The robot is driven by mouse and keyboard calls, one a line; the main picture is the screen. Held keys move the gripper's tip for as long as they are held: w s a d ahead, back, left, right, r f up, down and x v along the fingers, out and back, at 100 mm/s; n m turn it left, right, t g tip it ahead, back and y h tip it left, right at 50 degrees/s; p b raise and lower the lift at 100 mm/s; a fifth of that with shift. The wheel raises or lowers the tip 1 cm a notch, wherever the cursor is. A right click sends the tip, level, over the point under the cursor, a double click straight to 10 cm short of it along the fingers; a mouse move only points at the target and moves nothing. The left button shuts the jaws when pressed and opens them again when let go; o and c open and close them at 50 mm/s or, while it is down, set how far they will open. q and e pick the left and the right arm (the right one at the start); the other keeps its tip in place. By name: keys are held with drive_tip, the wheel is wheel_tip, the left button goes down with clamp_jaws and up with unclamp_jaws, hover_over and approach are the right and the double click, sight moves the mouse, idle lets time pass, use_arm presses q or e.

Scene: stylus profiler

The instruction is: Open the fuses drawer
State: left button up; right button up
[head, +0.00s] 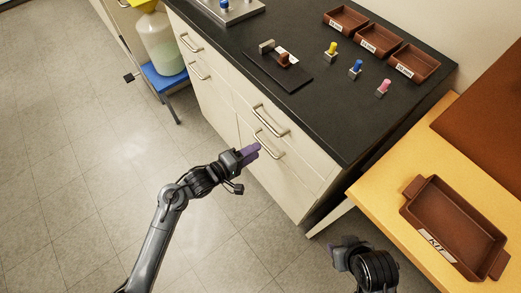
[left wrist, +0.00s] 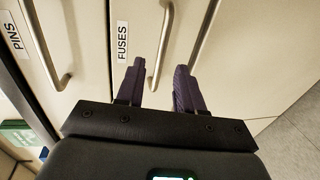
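The drawer labelled FUSES (left wrist: 122,42) is closed in the left wrist view, and its bar handle (left wrist: 161,45) passes between my fingertips in the picture. My left gripper (left wrist: 160,68) is open, with one purple finger on each side of the handle. I cannot tell whether either finger touches it. In the head view my left gripper (head: 254,149) is at the cabinet front, close to the lower handle (head: 268,146). My right gripper (head: 345,248) is at the bottom right, away from the drawers; its fingers are not clear.
The dark countertop (head: 325,110) holds small brown trays and coloured pieces. A yellow table (head: 380,190) with a KIT tray (head: 425,190) stands at right. Floor at left is clear.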

use_arm(q)
drive_tip(key=shift+b+x, duration=0.7)
drive_tip(key=shift+x, duration=1.15)
clamp_jaws()
